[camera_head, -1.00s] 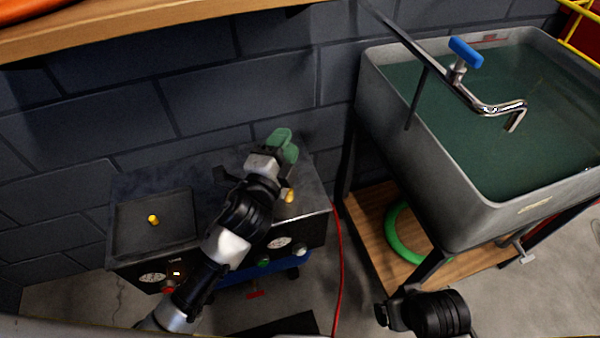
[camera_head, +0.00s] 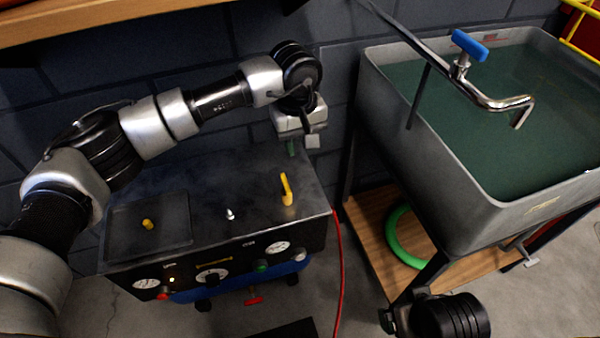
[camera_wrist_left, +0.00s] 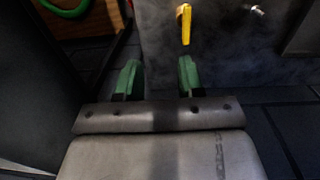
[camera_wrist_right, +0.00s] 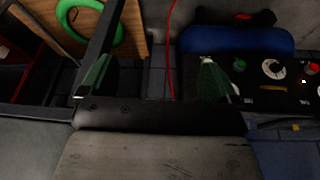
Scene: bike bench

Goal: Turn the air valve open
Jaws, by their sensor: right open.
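A yellow lever (camera_head: 287,190), which looks like the air valve's handle, stands on the right part of the dark compressor box's top (camera_head: 255,185). The lever also shows in the left wrist view (camera_wrist_left: 185,24), beyond the fingertips. My left gripper (camera_wrist_left: 158,78) is open, with empty space between its green fingers. In the head view it hangs behind the lever, near the box's back edge, apart from the lever. My right gripper (camera_wrist_right: 152,78) is open and empty. It is low, between the box and the sink stand; its fingers are hardly visible in the head view.
A red hose (camera_head: 339,270) runs down the box's right side. A grey sink (camera_head: 440,195) with a blue-handled tap (camera_head: 468,46) stands to the right, a green ring (camera_head: 400,238) on its lower shelf. A wooden shelf (camera_head: 130,30) overhangs above. Gauges and knobs line the box front.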

